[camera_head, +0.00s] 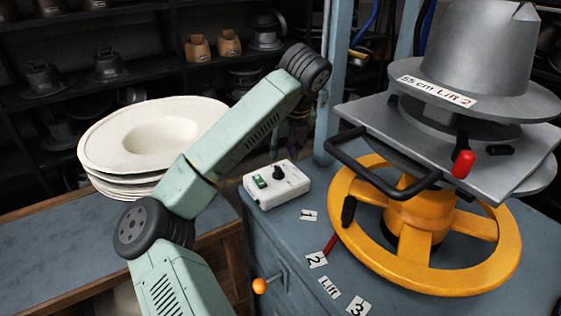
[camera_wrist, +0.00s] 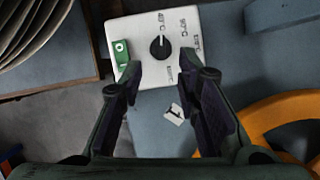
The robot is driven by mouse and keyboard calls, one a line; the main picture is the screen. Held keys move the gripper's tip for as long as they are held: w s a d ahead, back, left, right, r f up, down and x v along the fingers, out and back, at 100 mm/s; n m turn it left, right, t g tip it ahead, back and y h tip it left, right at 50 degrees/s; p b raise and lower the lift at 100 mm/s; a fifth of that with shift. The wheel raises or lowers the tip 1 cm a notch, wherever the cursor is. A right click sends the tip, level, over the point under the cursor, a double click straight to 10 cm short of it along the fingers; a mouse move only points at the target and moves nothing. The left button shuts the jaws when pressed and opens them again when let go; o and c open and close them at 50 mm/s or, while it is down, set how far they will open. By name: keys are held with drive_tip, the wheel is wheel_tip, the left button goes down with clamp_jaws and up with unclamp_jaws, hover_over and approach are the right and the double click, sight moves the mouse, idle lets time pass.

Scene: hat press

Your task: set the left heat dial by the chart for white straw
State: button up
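A white control box (camera_head: 285,192) sits on the blue-grey bench, left of the yellow wheel. It bears a black dial (camera_wrist: 159,48) with a white pointer mark aimed roughly at the top of the wrist view, and small °C labels around it, too small to read surely. The dial also shows in the head view (camera_head: 278,172). A green switch (camera_wrist: 121,54) is beside it. My gripper (camera_wrist: 160,67) is open and empty, its fingers apart on either side below the dial in the wrist view; contact is not visible. No chart is readable.
A grey hat press (camera_head: 470,60) labelled "55 cm Lift 2" stands over a yellow handwheel (camera_head: 350,205) at right. Number cards (camera_head: 317,259) lie on the bench. White hats (camera_head: 150,140) are stacked at left. A blue post (camera_head: 335,80) rises behind the box.

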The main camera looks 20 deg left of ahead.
sight(279, 167)
drive_tip(key=p+x, duration=0.1)
drive_tip(key=x, duration=0.6)
drive_tip(key=shift+w+a+f+p, duration=0.1)
drive_tip(key=shift+w+f+p, duration=0.1)
drive_tip(key=shift+f+p, duration=0.2)
clamp_jaws()
